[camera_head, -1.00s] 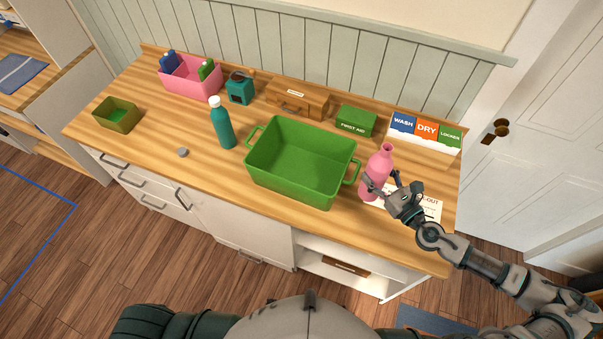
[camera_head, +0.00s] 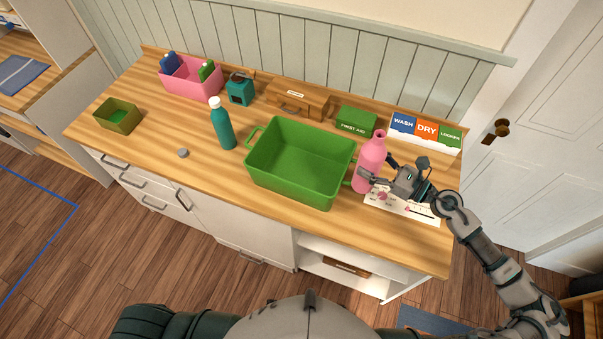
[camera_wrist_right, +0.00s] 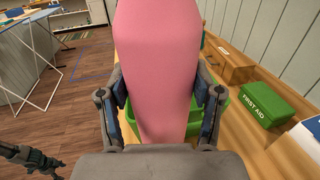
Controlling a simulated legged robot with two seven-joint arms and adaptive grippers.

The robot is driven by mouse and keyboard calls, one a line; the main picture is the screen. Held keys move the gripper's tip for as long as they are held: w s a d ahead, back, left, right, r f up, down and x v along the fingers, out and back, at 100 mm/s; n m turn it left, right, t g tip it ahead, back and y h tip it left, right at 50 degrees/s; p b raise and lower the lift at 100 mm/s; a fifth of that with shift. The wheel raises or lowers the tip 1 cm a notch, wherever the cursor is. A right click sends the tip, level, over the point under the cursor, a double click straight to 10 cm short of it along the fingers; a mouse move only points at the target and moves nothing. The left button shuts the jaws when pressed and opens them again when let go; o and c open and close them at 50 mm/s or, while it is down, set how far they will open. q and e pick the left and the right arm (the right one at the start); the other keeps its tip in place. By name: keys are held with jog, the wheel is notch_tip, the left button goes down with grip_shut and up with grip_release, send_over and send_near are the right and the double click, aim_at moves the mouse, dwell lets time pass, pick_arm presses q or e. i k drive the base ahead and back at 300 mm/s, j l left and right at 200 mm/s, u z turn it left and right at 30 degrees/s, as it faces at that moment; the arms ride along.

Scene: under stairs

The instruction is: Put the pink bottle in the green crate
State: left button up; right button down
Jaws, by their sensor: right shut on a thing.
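The pink bottle (camera_head: 370,163) is upright just right of the green crate (camera_head: 300,165), close to its right handle. My right gripper (camera_head: 378,170) is shut on the bottle from the right. In the right wrist view the bottle (camera_wrist_right: 158,70) fills the middle between the two fingers (camera_wrist_right: 160,112), with part of the green crate (camera_wrist_right: 217,118) behind it. The crate is open and empty. A dark mechanical part at the lower left of the wrist view looks like my left gripper (camera_wrist_right: 30,157); its jaws are unclear. The head view does not show it.
A teal bottle (camera_head: 222,125) stands left of the crate. A green first aid box (camera_head: 356,122), a wooden box (camera_head: 296,101) and a wash-dry-locker sign (camera_head: 426,130) stand behind. A pink bin (camera_head: 191,79) is at back left. A printed sheet (camera_head: 402,205) lies under my right gripper.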

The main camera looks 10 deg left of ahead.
aim_at(286, 167)
jog(key=i+j, duration=0.1)
jog(key=j, duration=0.25)
jog(key=i+j, duration=0.15)
jog(key=j, duration=0.15)
jog(key=i+j, duration=0.1)
jog(key=j, duration=0.25)
jog(key=i+j, duration=0.15)
jog(key=j, duration=0.15)
